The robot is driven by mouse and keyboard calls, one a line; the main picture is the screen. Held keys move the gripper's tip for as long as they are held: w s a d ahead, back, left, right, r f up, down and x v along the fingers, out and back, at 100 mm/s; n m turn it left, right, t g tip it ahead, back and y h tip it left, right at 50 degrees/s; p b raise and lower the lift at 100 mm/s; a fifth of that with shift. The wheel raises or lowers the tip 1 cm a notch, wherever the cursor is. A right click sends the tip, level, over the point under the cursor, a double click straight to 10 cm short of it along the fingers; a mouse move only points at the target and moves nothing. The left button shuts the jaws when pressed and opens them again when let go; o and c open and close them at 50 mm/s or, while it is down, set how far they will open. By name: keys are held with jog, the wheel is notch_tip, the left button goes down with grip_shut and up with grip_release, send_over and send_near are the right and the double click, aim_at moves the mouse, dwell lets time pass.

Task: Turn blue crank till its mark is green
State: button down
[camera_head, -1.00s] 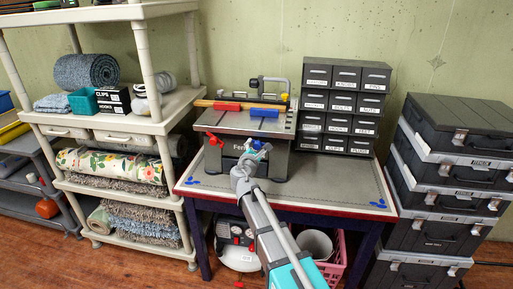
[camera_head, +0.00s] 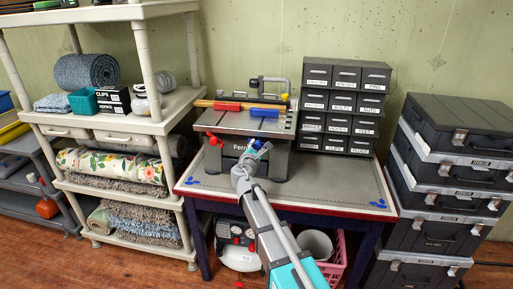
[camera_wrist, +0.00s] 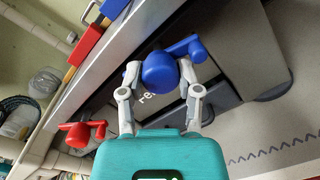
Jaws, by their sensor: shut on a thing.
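The blue crank (camera_wrist: 158,72) is on the front of the grey table machine (camera_head: 240,125). In the wrist view its round blue body lies between the fingers of my gripper (camera_wrist: 160,78), and its arm and knob stick out to the upper right. My gripper is shut on it. In the head view my gripper (camera_head: 254,153) is at the machine's front and mostly hides the crank. A red crank (camera_wrist: 78,134) is at lower left in the wrist view. I cannot make out a colour mark on the blue crank.
The machine stands on a workbench (camera_head: 335,190) with a drawer cabinet (camera_head: 343,105) behind right. Red (camera_head: 228,106) and blue (camera_head: 265,112) blocks lie on the machine's top. A shelf is at left, stacked dark cases at right. The bench's front right is clear.

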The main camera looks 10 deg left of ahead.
jog(key=shift+m, duration=0.5)
jog(key=m, duration=0.4)
jog(key=shift+p, duration=0.3)
jog(key=m, duration=0.4)
jog(key=shift+m+g, duration=0.3)
jog(key=shift+m, duration=0.1)
jog(key=shift+c, duration=1.5)
grip_release()
jog(key=shift+n, duration=0.4)
